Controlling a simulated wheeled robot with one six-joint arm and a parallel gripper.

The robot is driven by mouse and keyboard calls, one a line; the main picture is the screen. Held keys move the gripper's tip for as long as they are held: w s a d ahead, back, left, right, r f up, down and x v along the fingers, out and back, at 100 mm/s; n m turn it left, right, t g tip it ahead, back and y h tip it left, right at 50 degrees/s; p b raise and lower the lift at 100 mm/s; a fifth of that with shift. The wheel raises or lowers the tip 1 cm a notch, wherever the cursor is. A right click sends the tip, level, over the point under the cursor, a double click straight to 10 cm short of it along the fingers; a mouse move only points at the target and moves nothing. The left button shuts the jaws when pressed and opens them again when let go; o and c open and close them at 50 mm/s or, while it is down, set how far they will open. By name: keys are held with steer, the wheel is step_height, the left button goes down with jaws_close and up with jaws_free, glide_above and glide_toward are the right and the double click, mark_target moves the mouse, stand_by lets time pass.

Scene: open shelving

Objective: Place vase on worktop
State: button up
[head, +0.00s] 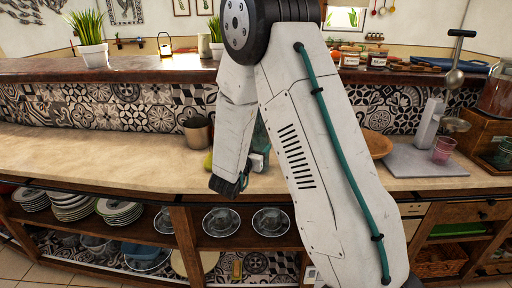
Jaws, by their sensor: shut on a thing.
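The worktop (95,150) is a long pale beige counter running across the view below the patterned tiles. My arm stands in front of its middle and hides part of it. My gripper (258,160) shows only in part, between two white arm links, over the worktop; its fingertips are mostly hidden. It is shut on a dark teal, glassy thing (262,136), apparently the vase, of which only a narrow strip shows. I cannot tell whether the vase touches the worktop.
A grey-brown cup (197,133) stands left of my arm, with a yellow-green item (208,160) beside it. The worktop's left stretch is clear. Plates (120,212) fill shelves below.

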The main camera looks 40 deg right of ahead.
steer(key=shift+s, duration=0.1)
steer(key=o, duration=1.3)
steer(key=shift+f, duration=0.15)
